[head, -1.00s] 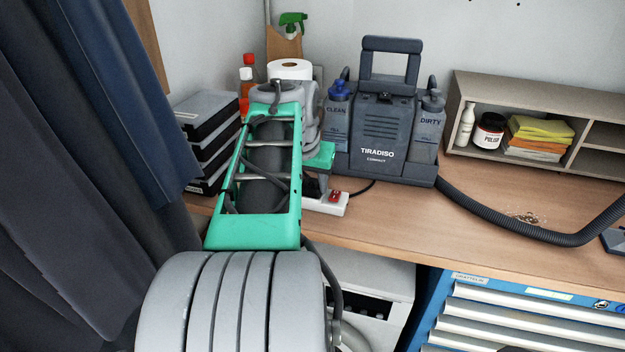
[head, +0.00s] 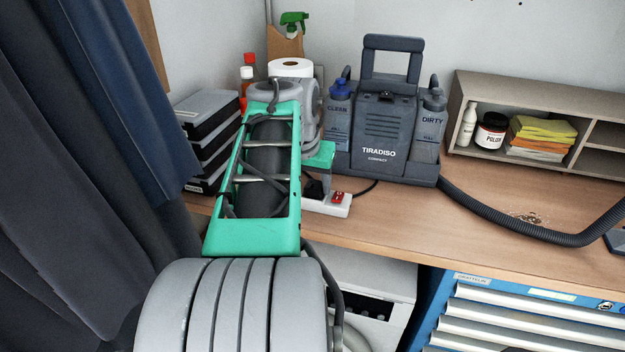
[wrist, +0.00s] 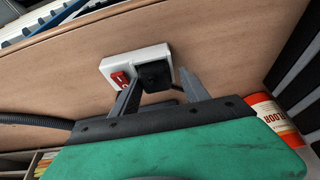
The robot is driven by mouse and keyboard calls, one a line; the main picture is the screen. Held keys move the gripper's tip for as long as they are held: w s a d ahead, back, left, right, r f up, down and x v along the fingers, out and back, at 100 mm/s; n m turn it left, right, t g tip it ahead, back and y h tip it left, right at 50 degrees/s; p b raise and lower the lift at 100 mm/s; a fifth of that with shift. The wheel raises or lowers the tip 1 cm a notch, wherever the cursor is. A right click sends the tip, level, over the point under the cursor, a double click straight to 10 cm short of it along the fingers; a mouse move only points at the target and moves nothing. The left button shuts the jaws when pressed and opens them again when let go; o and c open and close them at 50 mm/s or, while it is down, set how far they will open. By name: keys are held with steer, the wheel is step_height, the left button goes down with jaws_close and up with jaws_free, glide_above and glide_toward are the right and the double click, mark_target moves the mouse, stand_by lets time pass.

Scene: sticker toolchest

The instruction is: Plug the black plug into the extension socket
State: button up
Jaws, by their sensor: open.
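The white extension socket (wrist: 138,57) lies on the wooden worktop, with a red switch (wrist: 119,80) at one end. In the head view the socket (head: 340,210) shows below my green wrist. The black plug (wrist: 155,76) sits at the socket's other end, against its face; I cannot tell how deep its pins are. In the head view the plug (head: 313,189) is partly hidden. My gripper (wrist: 158,80) is open, one finger on each side of the plug, with a visible gap on at least the right side.
The grey Tiradiso machine (head: 380,135) stands close to the right of my wrist, its hose (head: 510,222) running right. Black cases (head: 205,140) are stacked at left, and bottles and a paper roll (head: 290,68) stand behind. The worktop's front right (head: 430,232) is clear.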

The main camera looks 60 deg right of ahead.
steer(key=v, duration=0.7)
steer(key=shift+r+p, duration=0.3)
steer(key=shift+s, duration=0.15)
